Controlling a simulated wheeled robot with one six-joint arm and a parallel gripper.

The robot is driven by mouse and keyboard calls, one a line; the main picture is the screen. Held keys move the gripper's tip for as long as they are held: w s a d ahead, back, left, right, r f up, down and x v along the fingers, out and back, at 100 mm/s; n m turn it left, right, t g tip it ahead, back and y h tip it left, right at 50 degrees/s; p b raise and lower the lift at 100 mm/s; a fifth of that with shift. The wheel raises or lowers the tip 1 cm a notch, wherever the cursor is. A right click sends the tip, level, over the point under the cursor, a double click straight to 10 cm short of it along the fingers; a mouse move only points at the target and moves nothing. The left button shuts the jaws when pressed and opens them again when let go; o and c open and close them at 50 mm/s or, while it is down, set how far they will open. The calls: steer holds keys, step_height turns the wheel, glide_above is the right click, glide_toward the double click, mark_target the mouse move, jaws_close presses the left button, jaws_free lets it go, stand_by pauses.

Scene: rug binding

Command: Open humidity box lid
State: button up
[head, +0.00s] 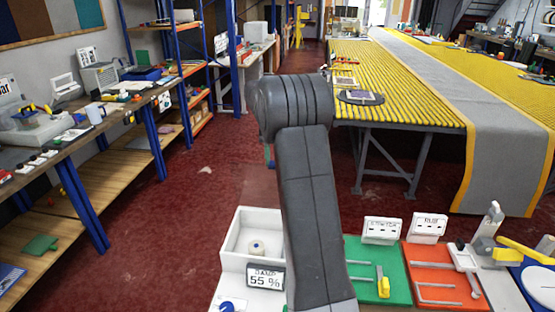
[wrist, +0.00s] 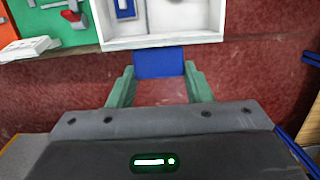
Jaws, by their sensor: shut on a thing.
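A white box (head: 232,240) stands at the bottom middle of the head view, its top open. A small pale round piece (head: 257,248) sits inside. A display reading 55 % (head: 265,277) is at its front right. In the wrist view, white compartmented box walls (wrist: 205,40) cross the top. A blue block (wrist: 160,62) sits at the lower edge of these walls, between the green fingers of my gripper (wrist: 160,75), which is shut on it. I cannot tell whether the blue block belongs to the lid. My arm hides the gripper in the head view.
A green board (head: 362,262) and an orange board (head: 440,275) with fittings lie right of my arm. A blue knob (head: 227,306) is at the bottom edge. A workbench (head: 60,150) stands left, and a yellow slatted table (head: 400,90) at the back right.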

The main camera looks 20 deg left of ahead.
steer(key=shift+s+f, duration=0.1)
steer(key=shift+f, duration=0.4)
steer(key=o, duration=1.3)
steer(key=shift+o, duration=0.5)
steer(key=shift+w, duration=0.25)
step_height(320, 180, up, 14)
steer(key=w, duration=0.2)
steer(key=shift+a, duration=0.25)
steer(key=shift+s+f, duration=0.1)
step_height(320, 180, down, 13)
steer(key=s, duration=0.2)
steer(key=shift+d+f, duration=0.15)
steer(key=shift+d, duration=0.05)
